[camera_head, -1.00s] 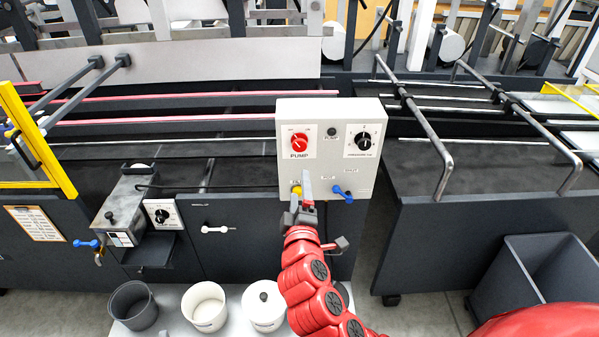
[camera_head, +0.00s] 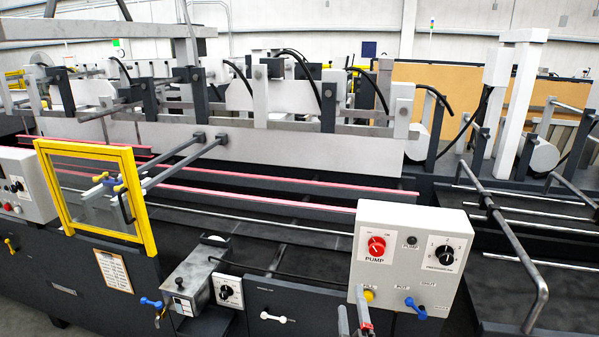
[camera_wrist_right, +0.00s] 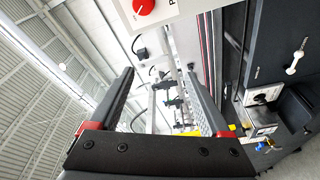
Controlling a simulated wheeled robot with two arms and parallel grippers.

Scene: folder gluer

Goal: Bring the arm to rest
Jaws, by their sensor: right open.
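My right gripper (camera_head: 353,319) shows at the bottom edge of the head view. I cannot tell the exact gap between fingers and box. The red arm is out of the head view. My left gripper is not in view.
Left of the pump box are a metal glue unit (camera_head: 197,276) and a black dial (camera_head: 227,292). A yellow-framed guard (camera_head: 141,205) stands further left.

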